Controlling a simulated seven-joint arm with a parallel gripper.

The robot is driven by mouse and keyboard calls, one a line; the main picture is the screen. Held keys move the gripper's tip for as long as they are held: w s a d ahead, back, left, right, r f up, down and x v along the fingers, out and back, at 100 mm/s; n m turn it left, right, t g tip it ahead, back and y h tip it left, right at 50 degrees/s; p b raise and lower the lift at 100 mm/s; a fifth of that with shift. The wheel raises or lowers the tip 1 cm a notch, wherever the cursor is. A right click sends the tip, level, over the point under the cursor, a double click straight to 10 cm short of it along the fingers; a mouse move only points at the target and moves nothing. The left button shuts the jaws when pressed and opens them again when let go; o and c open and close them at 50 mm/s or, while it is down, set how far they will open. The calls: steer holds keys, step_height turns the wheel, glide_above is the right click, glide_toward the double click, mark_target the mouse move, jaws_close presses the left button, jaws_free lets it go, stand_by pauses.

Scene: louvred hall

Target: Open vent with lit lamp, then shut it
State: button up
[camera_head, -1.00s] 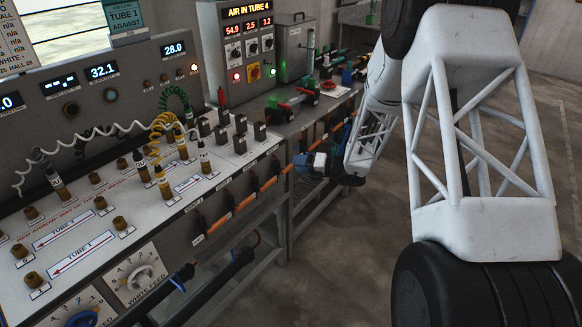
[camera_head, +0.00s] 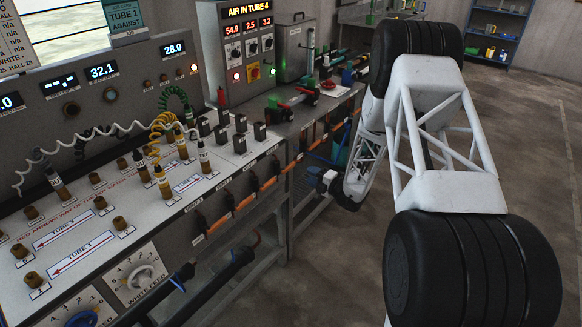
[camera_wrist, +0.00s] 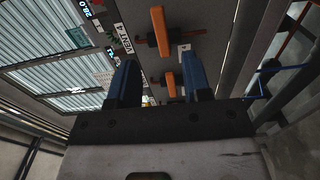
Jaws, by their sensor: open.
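A row of orange vent handles (camera_head: 247,201) runs along the front edge of the bench, with small white labels below. In the wrist view, one orange handle (camera_wrist: 158,22) lies ahead beside a label reading VENT 4 (camera_wrist: 124,38). A second orange handle (camera_wrist: 170,84) shows between my fingertips in the picture; I cannot tell its distance. My gripper (camera_wrist: 160,75) is open, its two blue fingers apart with nothing visibly held. In the head view my gripper (camera_head: 320,178) is small, by the bench's far front side. I cannot tell which vent has a lit lamp.
The bench top (camera_head: 75,265) carries several sockets, plugs and coiled cables. A grey control box (camera_head: 240,45) with a red light stands behind. A blue shelf (camera_head: 497,35) is at the far wall. Open floor (camera_head: 535,140) lies right of my arm.

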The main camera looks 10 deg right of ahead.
mark_target(292, 167)
steer(key=shift+w+a, duration=0.1)
steer(key=shift+x, duration=3.9)
steer(key=shift+w+a, duration=0.15)
steer(key=shift+w+a, duration=0.5)
steer(key=shift+c, duration=0.4)
jaws_close()
